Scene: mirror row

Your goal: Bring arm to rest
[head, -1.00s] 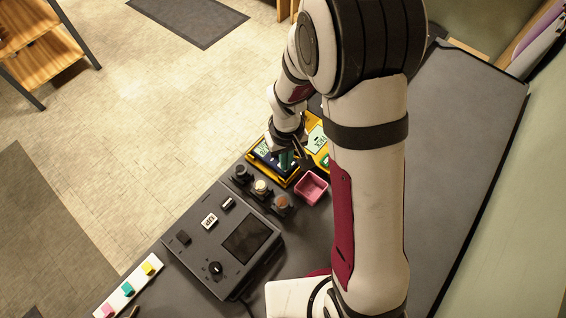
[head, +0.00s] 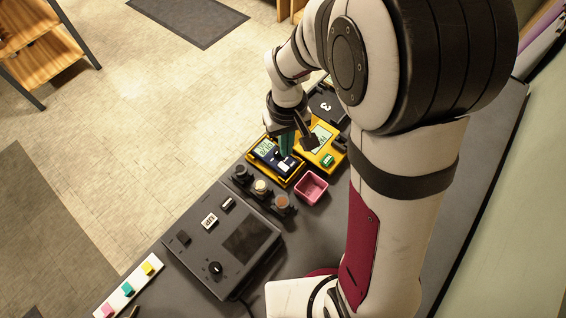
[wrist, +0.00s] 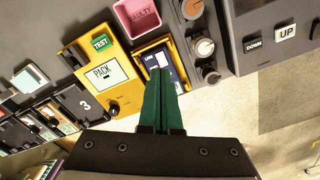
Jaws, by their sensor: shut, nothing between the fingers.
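My gripper (head: 287,143) is shut and empty, its green fingers pressed together. In the head view it hangs over the yellow-framed meter with a dark display panel (head: 264,149). In the wrist view the closed fingers (wrist: 168,85) point toward that meter (wrist: 158,56) and cover part of its face. I cannot tell whether the fingertips touch it. My arm reaches across the bench from the front right of the head view.
A yellow PACK box (wrist: 103,73) with a green TEST button stands beside the meter. A pink tray (head: 312,187), several dark round-topped holders (head: 261,187) and a grey control box (head: 220,245) with an UP key are close by. A unit marked 3 (head: 326,104) lies beyond.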

